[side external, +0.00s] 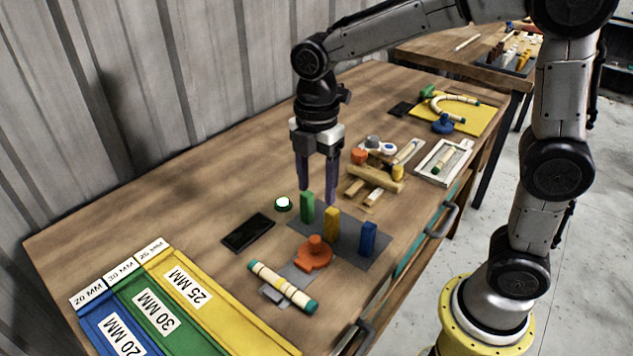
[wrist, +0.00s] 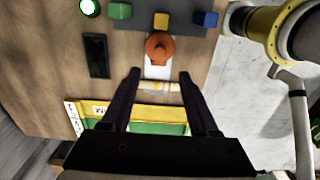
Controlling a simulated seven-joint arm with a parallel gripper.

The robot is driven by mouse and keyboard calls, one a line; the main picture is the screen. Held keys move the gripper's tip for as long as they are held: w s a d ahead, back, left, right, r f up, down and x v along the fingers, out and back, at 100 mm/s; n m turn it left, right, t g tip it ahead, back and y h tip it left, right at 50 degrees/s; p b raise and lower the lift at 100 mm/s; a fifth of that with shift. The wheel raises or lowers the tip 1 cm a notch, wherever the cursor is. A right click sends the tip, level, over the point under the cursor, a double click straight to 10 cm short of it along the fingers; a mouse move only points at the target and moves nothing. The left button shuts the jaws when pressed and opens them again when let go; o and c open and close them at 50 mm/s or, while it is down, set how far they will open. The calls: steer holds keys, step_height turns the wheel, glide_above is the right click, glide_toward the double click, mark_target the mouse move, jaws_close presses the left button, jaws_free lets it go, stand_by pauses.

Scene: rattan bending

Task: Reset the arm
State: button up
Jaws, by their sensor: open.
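My gripper (side external: 317,186) is open and empty, pointing down above the table, behind the green block in the side external view. In the wrist view my gripper (wrist: 161,78) shows two dark fingers spread apart. A rattan piece with green ends (side external: 282,286) lies on the table near the coloured lanes; in the wrist view the rattan piece (wrist: 158,87) appears between the fingers, well below them. An orange fixture (side external: 313,255) sits beside a grey plate (side external: 352,246) bearing a green block (side external: 307,207), a yellow block (side external: 331,224) and a blue block (side external: 368,239).
A lit green button (side external: 283,204) and a black pad (side external: 248,232) lie left of the blocks. Blue, green and yellow lanes (side external: 225,320) labelled in mm fill the front left. Wooden parts (side external: 375,179), a white frame (side external: 443,162) and a yellow board (side external: 475,118) stand farther back.

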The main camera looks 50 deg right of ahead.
steer(key=s+d+r+m+t, duration=0.3)
steer(key=s+d+r+m, duration=0.15)
steer(key=s+r, duration=0.35)
steer(key=s+d+f+m+t, duration=0.2)
steer(key=s+d+f+m, duration=0.1)
steer(key=s+m, duration=0.6)
steer(key=f+m, duration=0.1)
steer(key=m, duration=0.3)
steer(key=shift+f+t, duration=0.15)
steer(key=shift+t, duration=0.15)
